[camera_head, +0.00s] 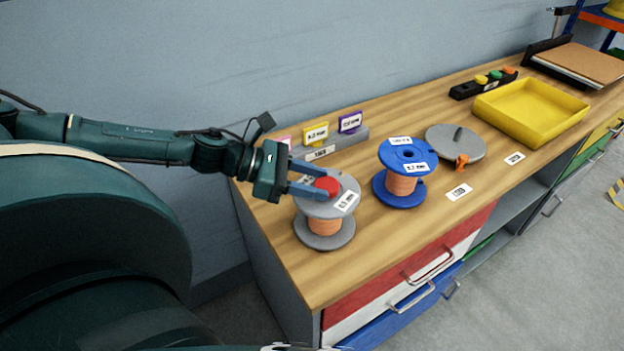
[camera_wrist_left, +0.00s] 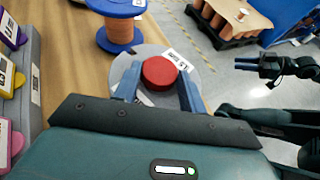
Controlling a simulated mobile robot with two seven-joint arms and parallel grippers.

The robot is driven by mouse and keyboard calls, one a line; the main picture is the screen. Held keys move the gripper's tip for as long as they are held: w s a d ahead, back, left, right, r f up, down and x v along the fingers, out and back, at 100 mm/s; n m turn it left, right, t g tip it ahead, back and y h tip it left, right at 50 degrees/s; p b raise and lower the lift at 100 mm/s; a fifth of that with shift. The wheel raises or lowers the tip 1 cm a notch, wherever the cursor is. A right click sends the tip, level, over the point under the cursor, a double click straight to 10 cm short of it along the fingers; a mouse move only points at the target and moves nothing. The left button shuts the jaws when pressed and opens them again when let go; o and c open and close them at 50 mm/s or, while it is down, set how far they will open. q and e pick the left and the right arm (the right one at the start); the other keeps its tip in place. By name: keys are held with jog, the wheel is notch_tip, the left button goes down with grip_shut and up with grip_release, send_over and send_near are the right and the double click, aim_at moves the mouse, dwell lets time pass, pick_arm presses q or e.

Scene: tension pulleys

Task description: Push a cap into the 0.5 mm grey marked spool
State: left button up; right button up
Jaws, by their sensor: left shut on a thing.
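The grey spool (camera_head: 323,243) with orange wire stands upright at the near left of the wooden bench. A white label (camera_head: 345,200) lies on its top flange, its print too small to read surely. My left gripper (camera_head: 322,190) is shut on the red cap (camera_head: 328,185), a round piece over the middle of that flange. In the left wrist view the red cap (camera_wrist_left: 159,73) sits between the two blue fingers, over the grey flange (camera_wrist_left: 205,72). The spool's hole is hidden under the cap, and I cannot tell how deep the cap sits. My right gripper (camera_wrist_left: 262,68) shows small and dark in the left wrist view.
A blue spool (camera_head: 401,190) with orange wire stands right of the grey one. Behind are a grey disc (camera_head: 455,142) with an orange clip, a yellow tray (camera_head: 532,108) and a card rack (camera_head: 330,146) with coloured cards. The bench's front edge is close to the grey spool.

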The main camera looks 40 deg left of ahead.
pick_arm(q)
jog(key=shift+s+f, duration=0.15)
jog(key=shift+f, duration=0.2)
jog(key=o, duration=1)
